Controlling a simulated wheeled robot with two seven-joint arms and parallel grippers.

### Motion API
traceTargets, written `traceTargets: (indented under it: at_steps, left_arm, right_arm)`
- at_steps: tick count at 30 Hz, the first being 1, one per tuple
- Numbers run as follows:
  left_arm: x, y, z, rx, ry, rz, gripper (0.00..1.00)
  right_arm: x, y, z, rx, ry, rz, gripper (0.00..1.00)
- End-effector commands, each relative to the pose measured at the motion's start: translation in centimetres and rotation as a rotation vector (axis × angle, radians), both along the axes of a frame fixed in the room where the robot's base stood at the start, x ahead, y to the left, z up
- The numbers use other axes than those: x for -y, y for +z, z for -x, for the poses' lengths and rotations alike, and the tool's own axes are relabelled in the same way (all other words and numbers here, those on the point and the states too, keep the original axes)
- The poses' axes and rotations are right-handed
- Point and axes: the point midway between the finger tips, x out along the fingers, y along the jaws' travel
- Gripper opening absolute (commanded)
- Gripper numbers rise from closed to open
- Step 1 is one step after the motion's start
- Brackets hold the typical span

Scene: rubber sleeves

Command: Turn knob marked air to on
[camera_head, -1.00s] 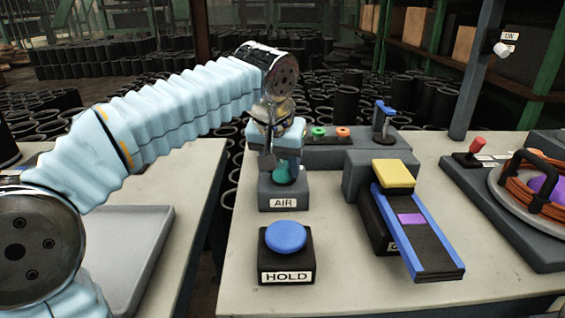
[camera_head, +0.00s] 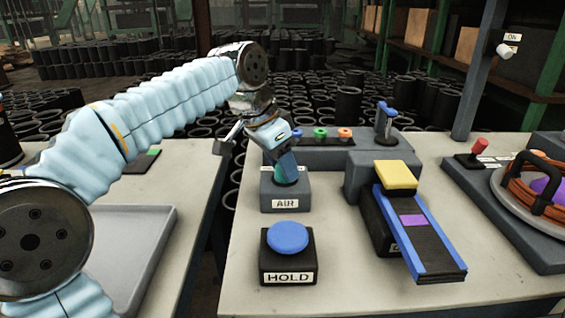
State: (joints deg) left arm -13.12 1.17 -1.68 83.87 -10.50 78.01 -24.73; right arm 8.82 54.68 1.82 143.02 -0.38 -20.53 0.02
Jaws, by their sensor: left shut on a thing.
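The air knob (camera_head: 287,179) is a teal knob on a grey box (camera_head: 285,203) with a white AIR label, standing at the back left of the right-hand table. My left gripper (camera_head: 286,170) comes down from the upper left and is shut on the knob. Its wrist is tilted to the left, and its fingers hide most of the knob. I cannot read the knob's on or off marks. My right gripper is not in view.
A blue HOLD button (camera_head: 287,238) stands in front of the air box. A blue-railed chute (camera_head: 417,232) with a yellow block (camera_head: 395,175) is to its right. A grey strip with coloured rings (camera_head: 320,132) lies behind. A grey tray (camera_head: 120,255) is on the left table.

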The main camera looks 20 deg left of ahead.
Motion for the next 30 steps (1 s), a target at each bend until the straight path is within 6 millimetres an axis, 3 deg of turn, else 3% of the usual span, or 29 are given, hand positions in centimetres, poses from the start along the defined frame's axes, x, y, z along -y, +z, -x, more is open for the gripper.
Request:
traceTargets:
  at_steps: [16, 17, 21, 30]
  left_arm:
    - [-0.04, -0.02, -0.01, 0.000, -0.029, -0.001, 0.13]
    - [-0.04, -0.02, -0.01, 0.000, -0.029, -0.001, 0.45]
    - [-0.04, -0.02, -0.01, 0.000, -0.028, -0.001, 0.66]
    - [-0.05, 0.09, 0.01, 0.000, -0.027, 0.000, 0.67]
  right_arm:
    - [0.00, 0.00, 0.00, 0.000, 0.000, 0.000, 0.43]
    - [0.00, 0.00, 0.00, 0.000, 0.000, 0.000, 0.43]
    - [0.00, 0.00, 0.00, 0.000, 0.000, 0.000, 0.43]
    - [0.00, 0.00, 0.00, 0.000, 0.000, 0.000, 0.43]
